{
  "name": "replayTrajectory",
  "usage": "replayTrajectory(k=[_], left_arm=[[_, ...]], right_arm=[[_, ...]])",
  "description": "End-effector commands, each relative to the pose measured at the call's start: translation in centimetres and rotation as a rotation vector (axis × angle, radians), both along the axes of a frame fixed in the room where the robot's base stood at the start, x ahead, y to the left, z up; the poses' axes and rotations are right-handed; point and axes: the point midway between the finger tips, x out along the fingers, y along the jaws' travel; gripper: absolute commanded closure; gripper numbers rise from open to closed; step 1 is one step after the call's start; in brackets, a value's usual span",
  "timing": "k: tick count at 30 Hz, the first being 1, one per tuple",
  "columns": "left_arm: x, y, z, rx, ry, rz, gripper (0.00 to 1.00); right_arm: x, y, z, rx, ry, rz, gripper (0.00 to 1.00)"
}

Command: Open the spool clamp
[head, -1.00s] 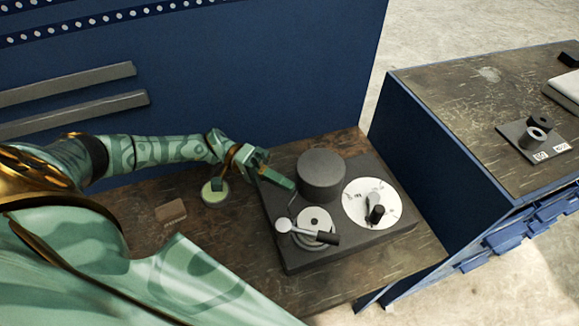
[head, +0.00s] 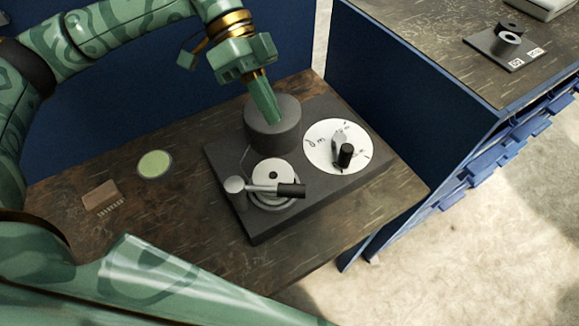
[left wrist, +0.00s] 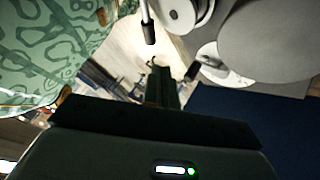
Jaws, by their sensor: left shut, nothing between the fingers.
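The spool clamp (head: 262,188) is a metal lever that runs from a round-topped post at the left, across the spool's near part, to a black handle (head: 291,191). The white-topped spool (head: 272,173) with a dark centre hole sits under or beside it on the dark device base (head: 250,223). My left gripper (head: 270,110) is shut and empty, in front of the dark cylinder in the head view, up and away from the handle. In the left wrist view the handle (left wrist: 150,33) shows beyond the shut fingers (left wrist: 160,85). My right gripper is not in view.
A dark cylinder (head: 273,140) stands on the base behind the spool. A white dial (head: 322,156) with a black knob (head: 346,154) is at its right. A green disc (head: 155,164) and a small brown block (head: 102,196) lie on the table at left.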

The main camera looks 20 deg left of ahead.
Motion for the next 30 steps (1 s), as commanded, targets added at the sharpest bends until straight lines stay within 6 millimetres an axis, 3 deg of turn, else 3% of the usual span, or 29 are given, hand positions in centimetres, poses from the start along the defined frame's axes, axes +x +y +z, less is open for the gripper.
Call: replayTrajectory(k=[5,17,30], left_arm=[[-0.5,0.7,-0.6,0.081,-0.005,-0.003,1.0],[-0.8,0.3,-1.1,0.08,0.004,-0.001,1.0],[-3.4,-3.6,-6.8,0.078,0.005,-0.003,1.0]], right_arm=[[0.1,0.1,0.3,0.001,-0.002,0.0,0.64],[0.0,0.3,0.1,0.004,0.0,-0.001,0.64],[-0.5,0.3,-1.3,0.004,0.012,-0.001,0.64]])
